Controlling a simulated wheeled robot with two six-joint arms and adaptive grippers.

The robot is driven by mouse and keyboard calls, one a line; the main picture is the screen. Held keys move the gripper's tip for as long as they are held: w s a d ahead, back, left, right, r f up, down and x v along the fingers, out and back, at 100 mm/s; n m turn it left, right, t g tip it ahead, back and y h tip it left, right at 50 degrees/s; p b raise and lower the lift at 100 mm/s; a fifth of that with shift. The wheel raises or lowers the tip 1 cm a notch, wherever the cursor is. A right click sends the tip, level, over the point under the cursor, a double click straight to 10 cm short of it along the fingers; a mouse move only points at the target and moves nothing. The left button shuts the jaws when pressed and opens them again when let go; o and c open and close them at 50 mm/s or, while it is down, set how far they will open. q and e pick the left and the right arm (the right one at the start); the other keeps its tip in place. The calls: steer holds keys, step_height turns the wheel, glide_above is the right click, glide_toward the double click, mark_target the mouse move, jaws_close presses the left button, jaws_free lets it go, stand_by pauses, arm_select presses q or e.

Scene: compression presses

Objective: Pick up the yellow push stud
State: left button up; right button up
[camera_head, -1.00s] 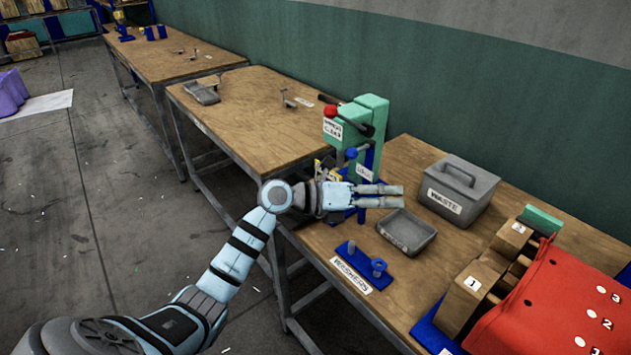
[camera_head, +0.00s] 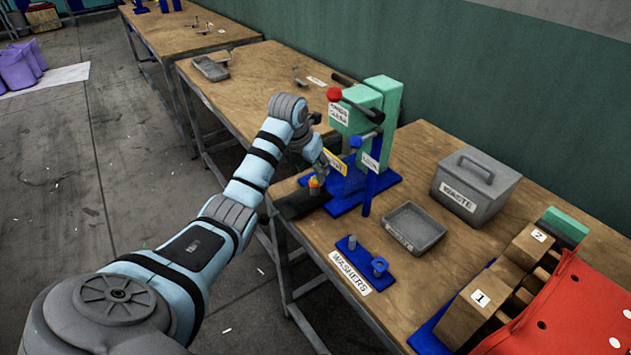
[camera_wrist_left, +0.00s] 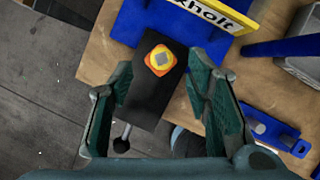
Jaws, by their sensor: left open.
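The yellow push stud (camera_head: 315,183) stands on a black block (camera_head: 299,204) at the table's left edge, beside the press's blue base. In the left wrist view the stud (camera_wrist_left: 160,60) shows from above as a yellow and orange cap with a grey square centre. My left gripper (camera_head: 322,163) points down close to the stud; in the head view its fingers are partly hidden. In the left wrist view the left gripper (camera_wrist_left: 158,72) is open and empty, with the stud between its spread fingers near their tips. My right gripper is out of view.
The green press (camera_head: 378,108) with a blue base (camera_head: 385,184) and a yellow sign (camera_wrist_left: 262,12) stands right beside the gripper. A grey tray (camera_head: 414,228), a blue washer stand (camera_head: 362,258), a waste bin (camera_head: 474,187) and a red-covered box (camera_head: 580,300) lie further right.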

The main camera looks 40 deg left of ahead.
mark_target(315, 178)
arm_select(q)
steer(key=x, duration=0.3)
steer(key=shift+w+f, duration=0.2)
steer(key=shift+f, duration=0.15)
steer(key=shift+s+r, duration=0.1)
steer(key=shift+s, duration=0.05)
steer(key=c, duration=0.9)
steer(key=shift+c, duration=0.2)
steer(key=shift+r, duration=0.1)
